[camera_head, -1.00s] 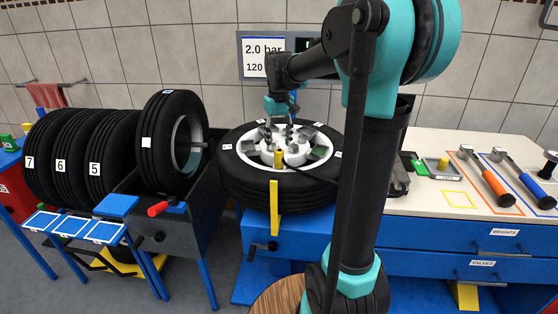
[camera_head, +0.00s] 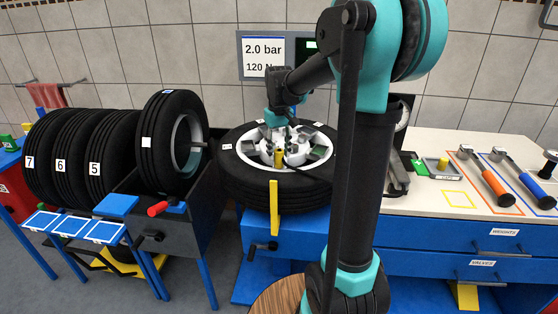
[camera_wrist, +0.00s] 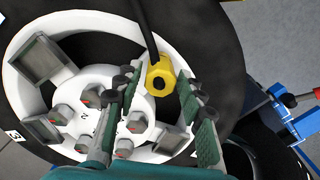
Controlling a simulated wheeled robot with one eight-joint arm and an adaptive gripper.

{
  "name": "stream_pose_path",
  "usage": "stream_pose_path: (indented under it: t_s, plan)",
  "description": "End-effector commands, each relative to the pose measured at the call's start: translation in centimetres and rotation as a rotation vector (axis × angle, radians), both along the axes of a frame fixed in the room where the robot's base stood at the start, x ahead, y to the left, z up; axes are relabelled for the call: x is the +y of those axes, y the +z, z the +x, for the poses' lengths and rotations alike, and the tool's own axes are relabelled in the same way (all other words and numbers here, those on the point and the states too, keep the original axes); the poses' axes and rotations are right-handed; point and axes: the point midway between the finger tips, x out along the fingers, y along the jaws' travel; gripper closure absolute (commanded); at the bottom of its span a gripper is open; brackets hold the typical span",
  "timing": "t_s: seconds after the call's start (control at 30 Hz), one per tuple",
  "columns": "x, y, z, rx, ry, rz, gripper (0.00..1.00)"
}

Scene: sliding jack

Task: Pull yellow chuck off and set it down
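The yellow chuck (camera_head: 279,157) sits on the near part of the white wheel rim in the head view. In the wrist view the yellow chuck (camera_wrist: 160,72) shows from above, with a dark hose running up from it. My gripper (camera_head: 281,138) points down over the wheel (camera_head: 240,186). In the wrist view its two green-padded fingers (camera_wrist: 160,88) are spread apart. The chuck appears between their far ends, with gaps at both sides. I cannot tell whether the fingertips reach down to its height.
Lug nuts with red marks (camera_wrist: 92,100) and grey blocks (camera_wrist: 45,60) on the rim stand close to the left finger. A worktop (camera_head: 425,195) at the right holds a tray (camera_head: 441,167) and two torque wrenches. An empty yellow-outlined square (camera_head: 458,199) lies there.

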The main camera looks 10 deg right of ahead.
Motion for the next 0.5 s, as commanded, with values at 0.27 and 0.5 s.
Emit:
stream_pose_path:
  t_s: [0.27,0.5]
  plan:
    - [0.00,0.01,0.00,0.000,0.000,0.000,0.99]
    - [0.00,0.04,-0.01,0.000,0.000,0.000,1.00]
